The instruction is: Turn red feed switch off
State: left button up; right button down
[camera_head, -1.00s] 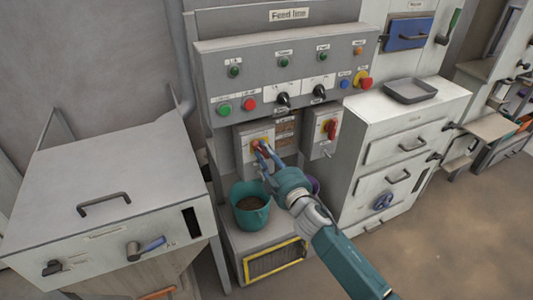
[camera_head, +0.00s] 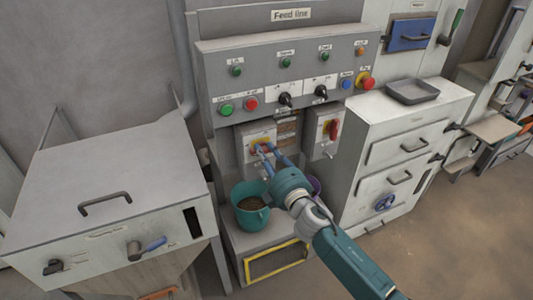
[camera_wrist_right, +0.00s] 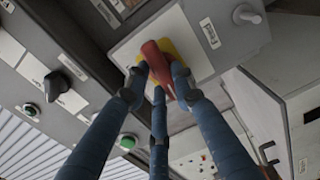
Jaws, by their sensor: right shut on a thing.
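The red feed switch (camera_wrist_right: 156,62) is a red rotary handle on a yellow plate (camera_wrist_right: 177,40), mounted on a grey box under the feed line panel. In the head view the box (camera_head: 243,146) shows left of centre, with the handle largely hidden by my fingers. My right gripper (camera_head: 264,150) reaches it from below right. In the right wrist view its blue fingers (camera_wrist_right: 160,84) are closed around the handle, which stands slanted in that picture. My left gripper is not in view.
A second red switch (camera_head: 333,129) on a yellow plate sits to the right. Above is the control panel (camera_head: 240,90) with buttons, knobs and a red emergency stop (camera_head: 367,83). A teal bucket (camera_head: 238,213) of pellets stands below my wrist. A white cabinet (camera_head: 350,175) stands at the right.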

jog(key=shift+a+n, duration=0.1)
jog(key=shift+n, duration=0.5)
jog(key=c, duration=1.4)
grip_release()
jog(key=shift+c, duration=0.2)
jog(key=shift+s+f, duration=0.1)
jog(key=shift+s, duration=0.2)
jog(key=v, duration=1.1)
jog(key=shift+s, duration=0.25)
